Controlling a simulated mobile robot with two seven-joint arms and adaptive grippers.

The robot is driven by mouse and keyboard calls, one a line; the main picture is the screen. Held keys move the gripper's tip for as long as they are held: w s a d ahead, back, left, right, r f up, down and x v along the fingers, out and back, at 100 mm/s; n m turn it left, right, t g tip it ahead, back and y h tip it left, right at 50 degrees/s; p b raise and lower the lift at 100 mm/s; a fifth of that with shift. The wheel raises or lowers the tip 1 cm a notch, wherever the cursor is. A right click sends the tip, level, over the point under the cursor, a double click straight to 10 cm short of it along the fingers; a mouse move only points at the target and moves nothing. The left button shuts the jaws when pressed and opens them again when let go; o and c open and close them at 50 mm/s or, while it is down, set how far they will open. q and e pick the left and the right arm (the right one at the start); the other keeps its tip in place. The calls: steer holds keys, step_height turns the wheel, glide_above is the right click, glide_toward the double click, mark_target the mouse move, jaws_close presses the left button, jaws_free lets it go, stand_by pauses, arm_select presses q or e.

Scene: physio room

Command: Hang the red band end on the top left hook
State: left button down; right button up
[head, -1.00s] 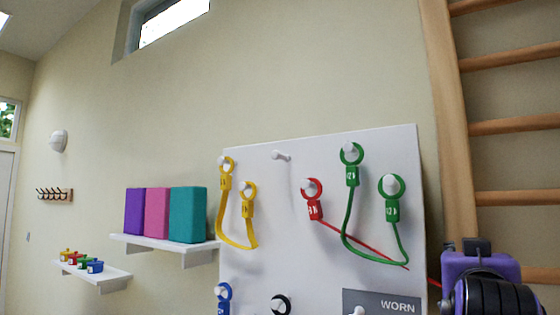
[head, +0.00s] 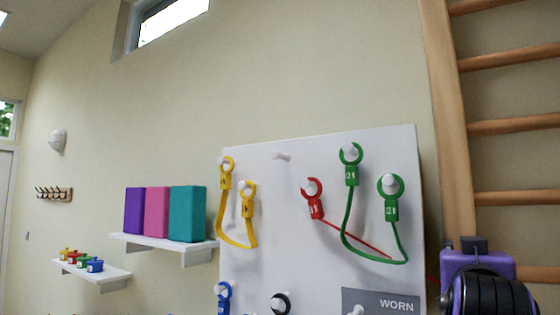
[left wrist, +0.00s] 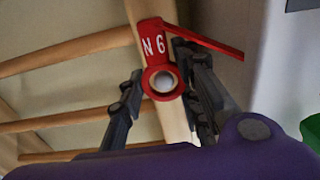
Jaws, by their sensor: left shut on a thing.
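A white pegboard (head: 265,225) fills the lower middle of the head view. Its top left hook in the bare part, a white peg (head: 281,155), holds nothing. One red band end (head: 314,199) hangs on a peg right of and below it. The red band (head: 355,240) slants from there down to the right, past the green band. In the left wrist view, my left gripper (left wrist: 163,78) is shut on the other red band end (left wrist: 152,45), marked "N 6". Its ring surrounds a pale round shape I cannot identify. My right gripper is not in view.
A yellow band (head: 222,215) and a green band (head: 348,215) hang on pegs at either side. A grey "WORN" label (head: 382,302) is at the board's bottom. Wooden wall bars (head: 510,127) stand at right. A shelf (head: 165,243) holds three blocks at left.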

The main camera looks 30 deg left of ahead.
arm_select(q)
steer(key=shift+w, duration=0.35)
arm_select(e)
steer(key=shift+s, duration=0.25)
arm_select(q)
steer(key=shift+w, duration=0.35)
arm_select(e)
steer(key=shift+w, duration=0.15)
arm_select(q)
steer(key=shift+w, duration=0.1)
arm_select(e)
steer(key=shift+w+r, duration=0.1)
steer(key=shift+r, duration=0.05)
arm_select(q)
steer(key=shift+w, duration=0.25)
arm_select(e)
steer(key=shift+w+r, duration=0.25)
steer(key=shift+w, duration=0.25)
arm_select(q)
steer(key=shift+f, duration=0.2)
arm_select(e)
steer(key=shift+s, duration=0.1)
arm_select(q)
steer(key=shift+f, duration=0.15)
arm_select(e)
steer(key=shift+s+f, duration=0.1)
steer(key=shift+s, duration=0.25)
